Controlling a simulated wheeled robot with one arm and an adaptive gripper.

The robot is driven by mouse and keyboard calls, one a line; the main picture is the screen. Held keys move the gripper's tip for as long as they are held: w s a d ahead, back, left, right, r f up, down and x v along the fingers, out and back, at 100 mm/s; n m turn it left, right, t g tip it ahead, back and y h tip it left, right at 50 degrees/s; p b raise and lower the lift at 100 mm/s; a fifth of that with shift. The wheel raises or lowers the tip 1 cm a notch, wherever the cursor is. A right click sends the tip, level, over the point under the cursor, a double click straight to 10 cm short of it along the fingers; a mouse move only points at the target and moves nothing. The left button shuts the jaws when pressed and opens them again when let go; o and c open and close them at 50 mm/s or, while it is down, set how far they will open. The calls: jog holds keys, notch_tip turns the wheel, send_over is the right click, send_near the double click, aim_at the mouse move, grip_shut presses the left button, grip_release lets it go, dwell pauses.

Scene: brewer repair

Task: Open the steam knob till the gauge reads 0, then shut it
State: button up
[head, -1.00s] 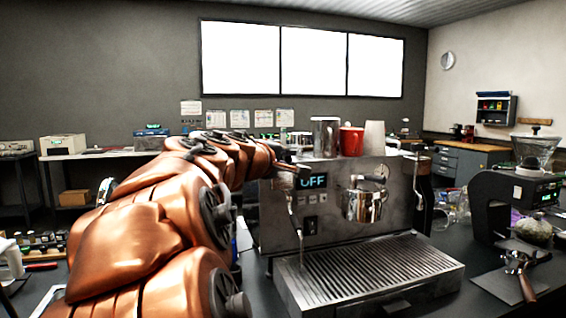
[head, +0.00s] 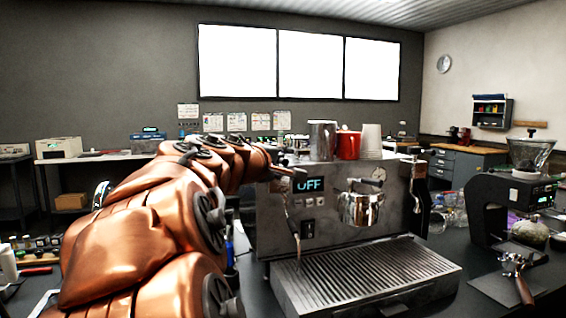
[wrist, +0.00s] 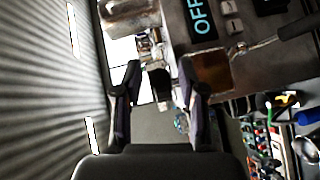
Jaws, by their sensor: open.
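The steel espresso machine (head: 340,215) stands on the dark bench, its display (head: 308,184) reading OFF. A small round gauge (head: 379,173) is on its front, upper right; its needle is too small to read. The steam wand (head: 293,225) hangs at the front left. My gripper (head: 284,165) is at the machine's upper left corner, above the wand. In the wrist view my gripper (wrist: 160,92) has its two fingers apart, with a small dark piece between them in the picture; I cannot tell whether it is the steam knob. The display (wrist: 198,18) also shows there.
A steel cup, a red cup (head: 348,145) and pale stacked cups stand on the machine. The drip tray (head: 365,275) juts forward. A grinder (head: 510,195) and a portafilter (head: 515,265) are at right. Small tools and bottles lie at left.

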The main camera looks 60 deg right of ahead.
jog(key=a+r, duration=0.1)
jog(key=a, duration=1.1)
jog(key=shift+s+r, duration=0.35)
jog(key=shift+d, duration=0.1)
dwell(0.5)
jog(key=a+f+y+p, duration=0.2)
jog(key=a+f+y, duration=0.15)
jog(key=f, duration=0.35)
jog(key=s+a+f+y+p, duration=0.1)
jog(key=a+f+y, duration=0.2)
jog(key=a+f, duration=0.35)
jog(key=a+f+y+p, duration=0.2)
jog(key=a+f+y, duration=0.1)
jog(key=f, duration=0.6)
jog(key=s+a+f+g+y+p, duration=0.1)
jog(key=s+a+f+y, duration=0.1)
jog(key=a, duration=0.4)
jog(key=s+a+f+y+p, duration=0.1)
jog(key=s+a+f+y, duration=0.1)
jog(key=s+a+f, duration=0.3)
jog(key=s+a+f+n+g+y+p, duration=0.1)
jog(key=s+a+f+y, duration=0.2)
jog(key=a, duration=0.6)
jog(key=shift+s+f+g, duration=0.25)
jog(key=shift+s+g, duration=0.05)
jog(key=shift+s, duration=0.05)
